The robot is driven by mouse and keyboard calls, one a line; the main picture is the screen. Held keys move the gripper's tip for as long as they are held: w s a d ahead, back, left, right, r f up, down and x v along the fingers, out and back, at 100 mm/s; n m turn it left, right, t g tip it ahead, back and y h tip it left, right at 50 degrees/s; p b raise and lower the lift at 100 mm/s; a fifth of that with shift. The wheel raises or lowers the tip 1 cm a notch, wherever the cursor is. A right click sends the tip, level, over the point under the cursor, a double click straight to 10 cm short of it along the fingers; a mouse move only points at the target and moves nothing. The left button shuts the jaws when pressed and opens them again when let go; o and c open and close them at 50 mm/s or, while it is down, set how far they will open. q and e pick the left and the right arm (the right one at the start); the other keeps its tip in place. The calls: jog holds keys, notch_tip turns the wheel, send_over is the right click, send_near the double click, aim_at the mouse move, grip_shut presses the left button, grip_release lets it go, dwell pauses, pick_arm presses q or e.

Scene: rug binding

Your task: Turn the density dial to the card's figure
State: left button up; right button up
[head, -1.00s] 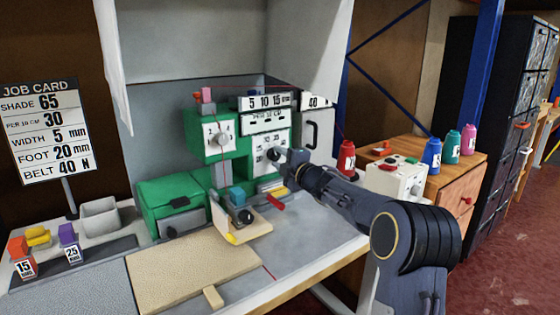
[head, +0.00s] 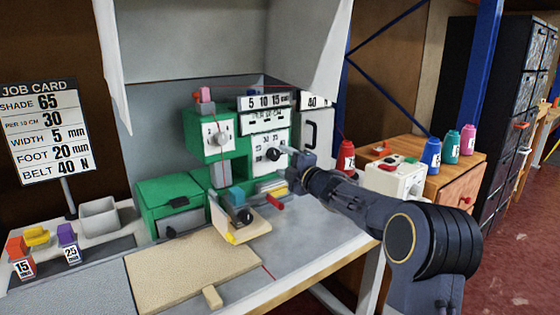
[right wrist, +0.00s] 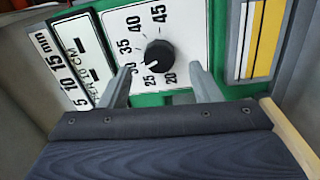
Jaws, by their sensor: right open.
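The density dial is a black knob (right wrist: 158,53) on a white plate marked 20 to 45 in the right wrist view. Its pale mark points down-left, around 25 to 30; I cannot tell exactly. In the head view the knob (head: 272,154) sits on the green machine's right face. The job card (head: 48,130) at the left reads 30 for PER 10 CM. My right gripper (right wrist: 160,70) is open and empty, its fingers either side of the knob's line but short of it. In the head view the gripper (head: 291,163) is just right of the dial. My left gripper is out of view.
A second knob (head: 218,138) is on the green machine's left face. A plate reading 5 10 15 mm (head: 265,102) is above the dial. A small wooden ledge with a black knob (head: 245,215) stands below.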

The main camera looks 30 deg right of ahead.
jog(key=s, duration=0.5)
jog(key=shift+d+f, duration=0.15)
jog(key=s+a+f+m+g+h, duration=0.2)
jog(key=s+m+g+h, duration=0.2)
jog(key=s+m, duration=0.7)
jog(key=s+a+f+m+g+y, duration=0.35)
jog(key=s+a+f, duration=0.55)
jog(key=s, duration=0.4)
jog(key=s+a+f+m+g+y, duration=0.3)
jog(key=s+a+f+m+g, duration=0.3)
jog(key=s+a, duration=0.6)
notch_tip(320, 180, up, 22)
jog(key=s+n+p, duration=0.1)
jog(key=p, duration=2.2)
jog(key=shift+s+d+f, duration=0.15)
jog(key=shift+s+f, duration=0.05)
jog(key=shift+s, duration=0.15)
